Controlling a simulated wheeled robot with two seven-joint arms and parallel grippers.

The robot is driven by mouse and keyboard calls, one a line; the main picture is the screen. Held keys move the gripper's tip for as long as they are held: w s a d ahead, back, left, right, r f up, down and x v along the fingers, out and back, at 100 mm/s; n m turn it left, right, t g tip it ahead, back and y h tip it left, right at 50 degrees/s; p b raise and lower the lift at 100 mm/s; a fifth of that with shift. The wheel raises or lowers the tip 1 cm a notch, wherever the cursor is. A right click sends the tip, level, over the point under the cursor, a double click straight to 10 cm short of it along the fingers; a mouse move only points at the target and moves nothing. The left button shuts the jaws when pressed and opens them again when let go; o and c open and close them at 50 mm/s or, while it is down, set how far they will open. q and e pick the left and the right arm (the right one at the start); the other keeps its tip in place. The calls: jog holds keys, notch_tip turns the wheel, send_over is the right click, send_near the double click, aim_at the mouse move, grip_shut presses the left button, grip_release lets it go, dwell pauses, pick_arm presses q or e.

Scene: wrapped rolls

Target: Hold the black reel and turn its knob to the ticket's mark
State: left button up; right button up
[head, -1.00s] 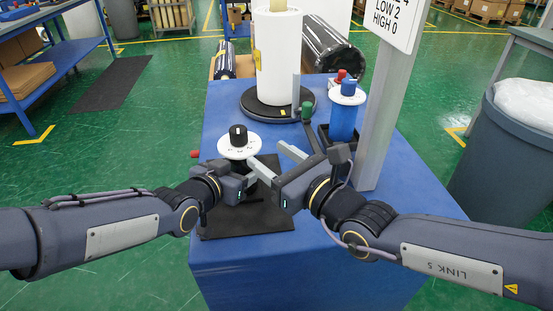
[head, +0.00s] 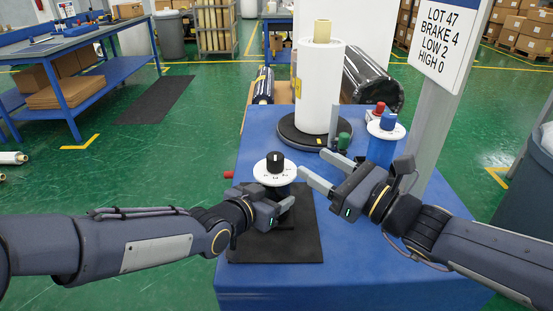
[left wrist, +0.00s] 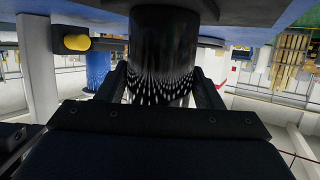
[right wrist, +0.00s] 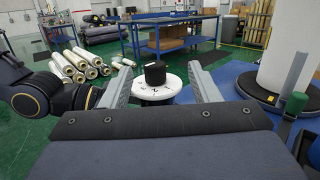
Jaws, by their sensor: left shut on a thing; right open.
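The black reel (left wrist: 163,50) stands upright on a dark mat. My left gripper (head: 278,207) is shut around the reel's body below the dial. My right gripper (head: 312,162) is open and empty, just right of the dial. In the right wrist view, the knob (right wrist: 155,73) appears between its fingers, beyond the tips. The ticket (head: 446,45) on a grey post reads LOT 47, BRAKE 4, LOW 2, HIGH 0.
A blue reel (head: 382,150) with a white dial stands to the right, partly behind my right arm. A white wrapped roll (head: 319,90) stands on a black turntable (head: 290,135) behind. A green knob (head: 344,140) sits nearby. The mat's (head: 300,245) front part is bare.

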aim_at(280, 162)
jog(key=w+a+g, duration=0.1)
jog(key=w+a, duration=0.1)
jog(key=a, duration=0.1)
jog(key=w+a+f+g, duration=0.1)
jog(key=w+a, duration=0.1)
jog(key=a, duration=0.1)
jog(key=w+a+f+n, duration=0.1)
jog(key=w+a, duration=0.1)
jog(key=shift+w+a+f+g+y, duration=0.25)
jog(key=shift+w+a+g+y, duration=0.05)
jog(key=shift+a+g+y, duration=0.1)
jog(key=c, duration=1)
jog(key=shift+a+r+m+t+h, duration=0.1)
jog(key=shift+r+m+t+h, duration=0.05)
jog(key=shift+m+t+h, duration=1.95)
jog(key=shift+t+h, duration=0.4)
